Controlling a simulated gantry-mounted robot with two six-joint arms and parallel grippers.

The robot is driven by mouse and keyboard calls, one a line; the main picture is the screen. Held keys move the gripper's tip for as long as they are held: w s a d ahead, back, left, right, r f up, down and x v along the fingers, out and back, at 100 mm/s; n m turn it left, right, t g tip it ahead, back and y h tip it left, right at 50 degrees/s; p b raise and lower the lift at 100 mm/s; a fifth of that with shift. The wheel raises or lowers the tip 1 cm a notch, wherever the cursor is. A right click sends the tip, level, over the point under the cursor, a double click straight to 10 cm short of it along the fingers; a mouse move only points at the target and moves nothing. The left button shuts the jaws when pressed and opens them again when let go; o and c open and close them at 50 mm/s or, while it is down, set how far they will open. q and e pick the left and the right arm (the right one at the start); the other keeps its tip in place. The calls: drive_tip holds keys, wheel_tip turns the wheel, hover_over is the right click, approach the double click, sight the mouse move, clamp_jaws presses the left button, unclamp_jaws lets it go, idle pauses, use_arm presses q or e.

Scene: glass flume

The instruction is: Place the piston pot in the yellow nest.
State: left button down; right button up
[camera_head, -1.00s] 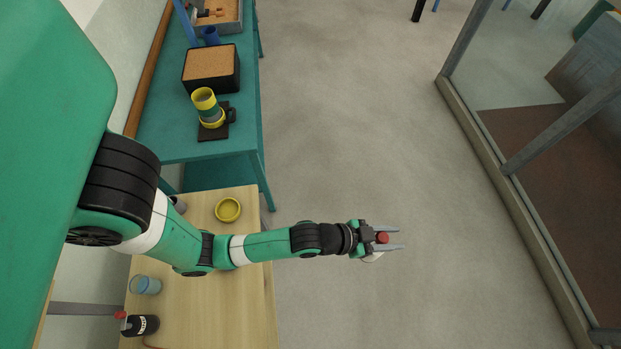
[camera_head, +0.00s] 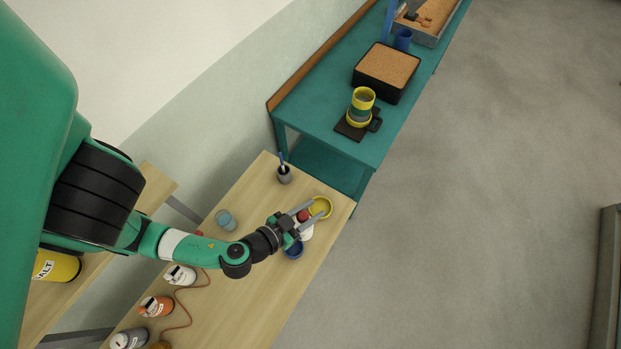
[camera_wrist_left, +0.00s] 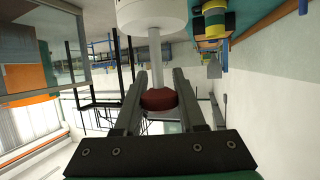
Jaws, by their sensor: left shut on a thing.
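The piston pot (camera_head: 306,231) is white with a red knob. My left gripper (camera_head: 305,213) is shut on the red knob. In the left wrist view the dark red knob (camera_wrist_left: 158,99) sits between the two fingers, with a pale rod leading to the white body (camera_wrist_left: 150,13). The yellow nest (camera_head: 321,208) is a shallow round dish near the far right edge of the wooden bench. The gripper and pot are right beside it in the head view and partly cover it. The height of the pot above the bench is hard to tell. My right gripper is not in view.
A blue dish (camera_head: 293,251) lies just below the pot. A grey cup with a blue tool (camera_head: 284,174), a bluish glass (camera_head: 226,220) and several bottles with a red cord stand on the wooden bench (camera_head: 255,310). A teal table (camera_head: 320,105) stands beyond.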

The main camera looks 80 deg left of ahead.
use_arm(q)
drive_tip(key=shift+s+a+r, duration=0.35)
drive_tip(key=shift+s+r, duration=0.15)
drive_tip(key=shift+r, duration=0.15)
drive_tip(key=shift+w+a+f+b, duration=0.15)
drive_tip(key=shift+a+f+b, duration=0.05)
drive_tip(key=shift+f+b, duration=0.25)
drive_tip(key=w+a+f+p, duration=0.2)
drive_tip(key=w+a+p, duration=0.1)
drive_tip(key=w+a, duration=0.3)
drive_tip(key=w+a+f+b, duration=0.3)
drive_tip(key=a+f+b, duration=0.1)
drive_tip(key=f, duration=0.6)
drive_tip(key=shift+f+b, duration=0.3)
drive_tip(key=shift+b, duration=0.35)
drive_tip(key=c, duration=0.5)
unclamp_jaws()
